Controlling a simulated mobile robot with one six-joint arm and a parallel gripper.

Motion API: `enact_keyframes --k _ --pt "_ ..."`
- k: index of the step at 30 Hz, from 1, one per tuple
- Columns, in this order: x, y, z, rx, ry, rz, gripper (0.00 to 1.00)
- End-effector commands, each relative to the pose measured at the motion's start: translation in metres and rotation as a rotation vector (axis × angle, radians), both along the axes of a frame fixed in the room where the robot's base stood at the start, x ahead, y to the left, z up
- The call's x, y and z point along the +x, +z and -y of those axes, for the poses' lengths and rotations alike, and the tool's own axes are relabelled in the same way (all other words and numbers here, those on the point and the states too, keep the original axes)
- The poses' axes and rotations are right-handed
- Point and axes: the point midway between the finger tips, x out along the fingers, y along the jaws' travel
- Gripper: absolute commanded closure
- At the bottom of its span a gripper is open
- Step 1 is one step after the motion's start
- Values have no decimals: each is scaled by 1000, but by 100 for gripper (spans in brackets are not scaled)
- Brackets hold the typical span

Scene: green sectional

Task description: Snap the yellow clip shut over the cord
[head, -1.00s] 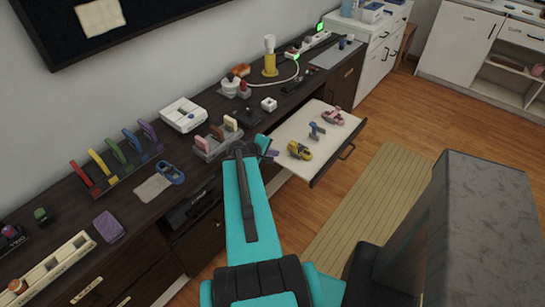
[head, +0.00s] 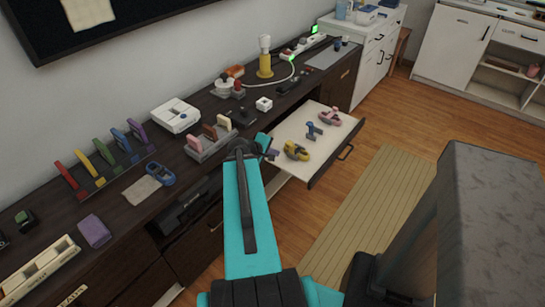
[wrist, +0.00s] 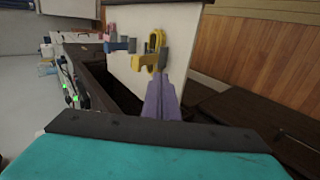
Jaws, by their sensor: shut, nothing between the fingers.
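The yellow clip (head: 296,151) lies in an open, pale drawer (head: 305,175), nearest to my arm among three clips. In the wrist view the yellow clip (wrist: 147,60) has a loop standing up, and appears just beyond my fingertips. My gripper (head: 271,154) is shut and empty, at the drawer's left side, close to the clip but seemingly apart from it. Its lavender fingers (wrist: 162,98) are together in the wrist view. A white cord (head: 292,73) runs across the counter from the yellow lamp (head: 265,62). I cannot make out a cord at the yellow clip.
A blue clip (head: 313,131) and a pink clip (head: 330,117) share the drawer. The dark counter (head: 130,205) holds a rack of coloured pieces (head: 105,160) and a white device (head: 173,115). A grey block (head: 495,190) stands at right. Floor beyond the drawer is clear.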

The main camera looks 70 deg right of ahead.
Motion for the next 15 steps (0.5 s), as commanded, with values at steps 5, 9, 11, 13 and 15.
enact_keyframes --k 5,9,11,13,15 --pt "-3 -11 14 1 -2 -1 100" --pt "-6 -16 27 -1 -1 0 100" --pt "-8 -14 34 -1 -2 1 100" --pt "-10 -13 41 0 -2 1 100" --pt "-11 -12 47 -1 -1 0 100"
